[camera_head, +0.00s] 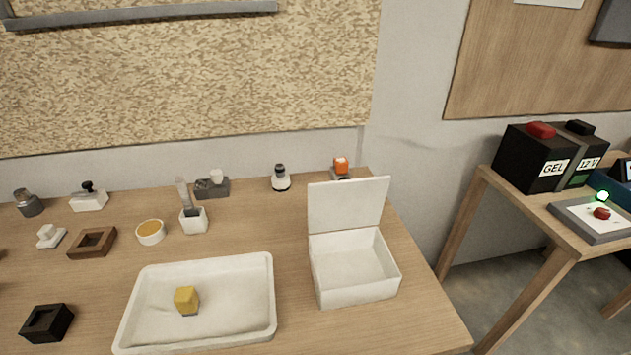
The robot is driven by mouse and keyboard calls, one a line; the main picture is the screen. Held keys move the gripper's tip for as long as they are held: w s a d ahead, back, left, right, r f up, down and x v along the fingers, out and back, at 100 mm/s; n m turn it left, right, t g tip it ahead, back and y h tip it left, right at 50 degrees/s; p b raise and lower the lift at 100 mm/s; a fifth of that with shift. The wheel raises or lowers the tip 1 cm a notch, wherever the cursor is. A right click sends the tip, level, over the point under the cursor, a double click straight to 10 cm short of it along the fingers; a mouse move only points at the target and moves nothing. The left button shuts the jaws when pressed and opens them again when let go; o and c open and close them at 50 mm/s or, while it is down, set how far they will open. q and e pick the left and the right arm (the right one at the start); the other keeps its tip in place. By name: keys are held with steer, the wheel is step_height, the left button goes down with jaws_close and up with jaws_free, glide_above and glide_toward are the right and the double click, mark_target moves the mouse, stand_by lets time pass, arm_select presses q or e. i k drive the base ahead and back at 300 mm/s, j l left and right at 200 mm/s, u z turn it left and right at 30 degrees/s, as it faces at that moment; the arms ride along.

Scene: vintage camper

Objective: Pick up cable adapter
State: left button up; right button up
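No object in view is clearly marked as the cable adapter, and I cannot tell which one it is. A small yellow block (186,300) with a greyish lower edge lies in a white tray (271,290) at the front of the wooden table. A small orange-topped grey piece (341,167) stands at the table's back right, partly hidden by the raised lid of a white box. A grey block with a white knob (212,186) stands at the back. Neither of my grippers shows in this view.
The open white box (355,292) stands empty at right. Several small items, including a brown square frame (92,242), a black holder (47,323) and an amber-filled dish (150,232), stand left. A second table at right bears black batteries (530,160) and a panel (592,219).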

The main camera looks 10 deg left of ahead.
mark_target(46, 323)
steer(key=i+l+u, duration=0.2)
steer(key=l+u, duration=0.25)
steer(key=i+l+u, duration=0.1)
steer(key=l+u, duration=1.2)
steer(key=l, duration=0.15)
steer(key=k+l+u, duration=0.15)
steer(key=l+u, duration=0.3)
steer(key=i+l+u, duration=0.15)
steer(key=l+u, duration=0.3)
steer(key=i+l+u, duration=0.1)
steer(key=l+u, duration=0.35)
steer(key=l, duration=0.15)
steer(key=l+u, duration=0.8)
steer(key=l, duration=0.2)
steer(key=k+l+u, duration=0.1)
steer(key=l+u, duration=0.3)
steer(key=l, duration=0.15)
